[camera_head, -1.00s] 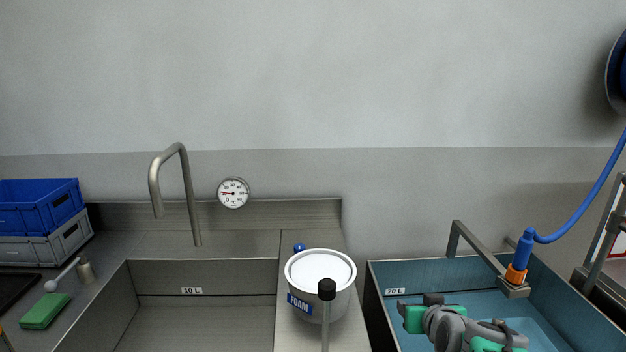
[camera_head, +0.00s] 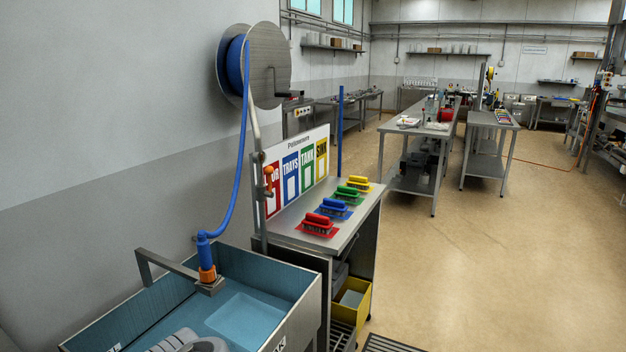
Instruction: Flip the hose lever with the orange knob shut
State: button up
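In the head view, a small orange knob (camera_head: 268,171) shows on a valve on the upright metal pipe (camera_head: 257,130), just left of the sign board. A blue hose (camera_head: 241,150) hangs from a wall reel (camera_head: 262,62) and drops to a blue nozzle with an orange collar (camera_head: 207,274), held in a metal bracket over the blue tank (camera_head: 290,282). Grey links of my arm show at the bottom edge, over the tank. My gripper is not visible.
Right of the tank, a steel stand (camera_head: 318,236) bears several coloured brushes below a sign board (camera_head: 297,172). A yellow crate (camera_head: 353,300) sits low in it. Open floor (camera_head: 480,265) lies to the right, with steel tables (camera_head: 421,160) farther back.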

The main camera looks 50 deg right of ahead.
aim_at(269, 170)
jog(key=z, duration=2.95)
jog(key=i, duration=1.3)
jog(key=u, duration=3.3)
